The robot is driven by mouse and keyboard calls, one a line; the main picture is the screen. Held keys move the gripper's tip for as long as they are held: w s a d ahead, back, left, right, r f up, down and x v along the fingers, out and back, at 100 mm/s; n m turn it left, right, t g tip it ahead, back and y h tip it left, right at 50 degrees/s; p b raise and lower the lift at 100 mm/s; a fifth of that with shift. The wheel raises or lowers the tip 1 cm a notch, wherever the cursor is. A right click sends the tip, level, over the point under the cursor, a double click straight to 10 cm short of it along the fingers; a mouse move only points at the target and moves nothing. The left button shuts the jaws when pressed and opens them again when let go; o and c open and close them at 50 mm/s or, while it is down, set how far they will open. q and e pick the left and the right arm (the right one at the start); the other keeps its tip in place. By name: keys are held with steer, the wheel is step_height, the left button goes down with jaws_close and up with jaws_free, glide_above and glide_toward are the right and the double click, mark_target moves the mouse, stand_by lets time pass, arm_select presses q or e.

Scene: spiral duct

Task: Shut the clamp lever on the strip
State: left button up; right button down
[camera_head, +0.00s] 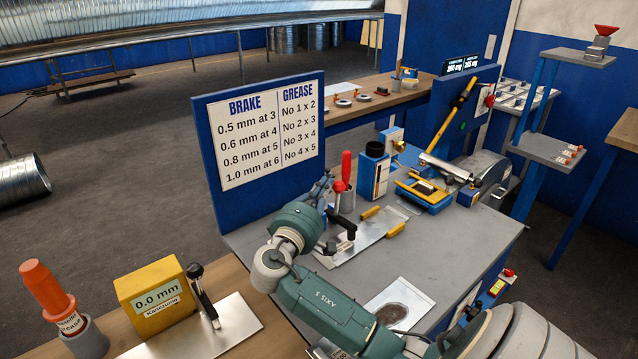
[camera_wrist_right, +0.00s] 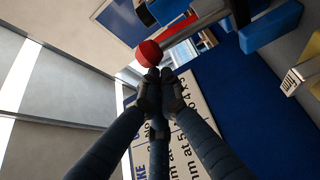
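The metal strip (camera_head: 365,237) lies on the grey bench with yellow blocks (camera_head: 370,212) at its edges. A black-handled lever (camera_head: 346,224) stands over its left end, partly covered by my arm; I take it for the clamp lever, but its position is hard to tell. My right gripper (camera_head: 329,187) is beside it. In the right wrist view the dark fingers (camera_wrist_right: 157,78) come together at their tips, with nothing clearly between them. A red ball knob (camera_wrist_right: 149,53) shows just past the tips; in the head view a red knob (camera_head: 339,187) is close by. My left gripper is not in view.
A red-handled tool (camera_head: 346,168) stands in a grey holder behind the strip. The blue sign board (camera_head: 265,135) rises on the left. A yellow gauge box (camera_head: 155,300) and an orange bottle (camera_head: 48,290) stand front left. A stained sheet (camera_head: 400,303) lies on the front bench.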

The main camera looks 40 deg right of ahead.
steer(key=shift+s+f, duration=0.1)
steer(key=shift+s, duration=0.25)
steer(key=shift+s+a, duration=0.1)
steer(key=shift+a, duration=0.05)
stand_by(0.3)
steer(key=v, duration=1.1)
steer(key=shift+s+a, duration=0.15)
steer(key=shift+a, duration=0.2)
